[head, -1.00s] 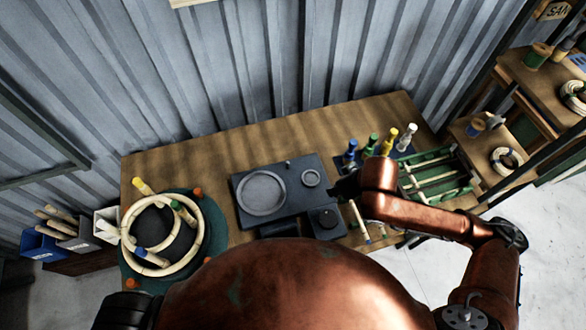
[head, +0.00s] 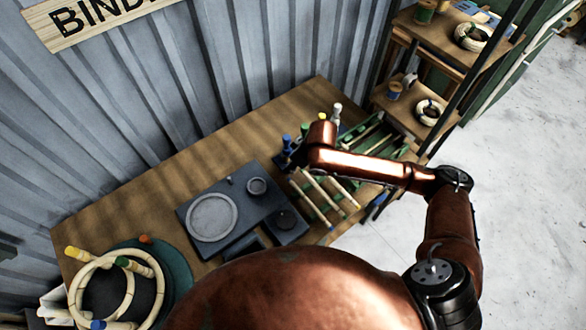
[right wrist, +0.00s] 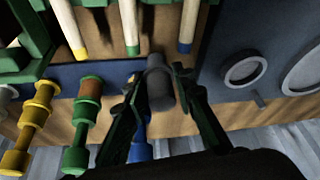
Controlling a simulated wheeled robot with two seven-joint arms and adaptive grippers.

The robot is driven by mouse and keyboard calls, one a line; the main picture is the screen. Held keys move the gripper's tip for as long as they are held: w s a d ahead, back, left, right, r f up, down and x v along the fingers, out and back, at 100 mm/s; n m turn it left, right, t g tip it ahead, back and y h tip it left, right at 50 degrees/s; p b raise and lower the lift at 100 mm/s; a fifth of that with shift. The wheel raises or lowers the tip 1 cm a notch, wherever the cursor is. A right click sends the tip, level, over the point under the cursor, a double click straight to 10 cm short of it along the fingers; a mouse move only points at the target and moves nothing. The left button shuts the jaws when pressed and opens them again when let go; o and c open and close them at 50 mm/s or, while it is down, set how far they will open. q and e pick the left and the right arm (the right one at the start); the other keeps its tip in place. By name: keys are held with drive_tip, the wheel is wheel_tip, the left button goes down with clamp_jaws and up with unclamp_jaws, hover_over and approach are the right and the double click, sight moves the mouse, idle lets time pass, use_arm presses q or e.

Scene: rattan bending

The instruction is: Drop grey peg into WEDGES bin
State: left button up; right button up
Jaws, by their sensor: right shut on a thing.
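The grey peg (right wrist: 158,88) is a short dark grey cylinder between the fingers of my right gripper (right wrist: 160,100) in the right wrist view. The gripper is shut on it, above the rack of coloured pegs. In the head view the right gripper (head: 292,157) is small and dark beside the rack, and the peg cannot be made out there. A white bin (head: 52,306) is partly visible at the lower left edge. No WEDGES label is readable. My left gripper is not in view.
Blue (right wrist: 139,150), green (right wrist: 82,125) and yellow (right wrist: 34,118) pegs stand close to the right gripper. A dark plate with round fixtures (head: 183,213) lies mid-table. Rattan rings (head: 72,292) with coloured pegs sit at the left. Bare table lies behind the plate.

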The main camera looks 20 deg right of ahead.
drive_tip(key=shift+w+d+f, duration=0.2)
drive_tip(key=shift+w+f, duration=0.1)
drive_tip(key=shift+f, duration=0.15)
wheel_tip(320, 180, down, 3)
drive_tip(key=shift+w+f+b, duration=0.1)
drive_tip(key=shift+f+b, duration=0.05)
drive_tip(key=shift+b, duration=0.3)
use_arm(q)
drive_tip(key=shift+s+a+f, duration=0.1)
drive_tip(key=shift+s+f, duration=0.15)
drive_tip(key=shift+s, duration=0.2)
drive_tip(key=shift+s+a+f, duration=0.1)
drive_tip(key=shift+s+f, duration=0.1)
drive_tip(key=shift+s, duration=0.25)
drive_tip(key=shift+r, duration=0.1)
use_arm(e)
drive_tip(key=o, duration=0.6)
drive_tip(key=shift+f, duration=0.1)
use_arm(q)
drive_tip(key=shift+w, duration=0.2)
use_arm(e)
drive_tip(key=shift+o, duration=0.3)
